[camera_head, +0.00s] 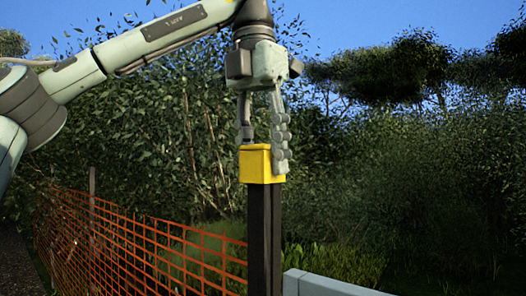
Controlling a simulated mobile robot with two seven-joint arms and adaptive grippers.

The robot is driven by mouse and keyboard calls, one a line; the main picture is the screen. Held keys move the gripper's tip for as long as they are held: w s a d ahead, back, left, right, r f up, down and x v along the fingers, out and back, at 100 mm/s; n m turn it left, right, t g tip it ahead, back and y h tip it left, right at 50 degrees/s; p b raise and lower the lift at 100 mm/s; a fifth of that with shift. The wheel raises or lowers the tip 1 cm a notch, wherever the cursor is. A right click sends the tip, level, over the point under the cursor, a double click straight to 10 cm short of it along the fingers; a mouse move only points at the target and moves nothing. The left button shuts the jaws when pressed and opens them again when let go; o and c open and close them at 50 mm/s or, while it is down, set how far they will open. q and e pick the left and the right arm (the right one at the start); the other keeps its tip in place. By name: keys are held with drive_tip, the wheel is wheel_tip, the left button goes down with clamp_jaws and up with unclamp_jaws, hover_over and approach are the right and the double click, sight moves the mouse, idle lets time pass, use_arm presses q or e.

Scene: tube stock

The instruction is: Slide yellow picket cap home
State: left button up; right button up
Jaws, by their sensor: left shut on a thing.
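The yellow picket cap (256,166) sits at the top of a dark upright picket (264,235), with its lower edge around or against the picket's top. I cannot tell how deep the picket reaches inside it. My left gripper (263,150) points straight down and is shut on the cap, with one finger on its right side and the other partly hidden behind its left rear. The cap looks level. My right gripper is not in view.
Orange mesh fencing (150,245) runs from the left up to the picket. A pale grey rail or block (320,284) lies low at the right of the picket. Dense bushes and trees (400,170) fill the background. The space right of the gripper is open.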

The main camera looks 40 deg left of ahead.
sight(263, 180)
use_arm(q)
drive_tip(key=shift+f, duration=0.25)
drive_tip(key=shift+f+b, duration=1.15)
drive_tip(key=shift+f, duration=0.55)
drive_tip(key=o, duration=0.9)
drive_tip(key=shift+s+r, duration=0.15)
drive_tip(key=shift+r, duration=1.1)
drive_tip(key=shift+s+r, duration=0.2)
drive_tip(key=shift+r, duration=1.05)
drive_tip(key=shift+s+r, duration=0.15)
drive_tip(key=shift+r, duration=1.1)
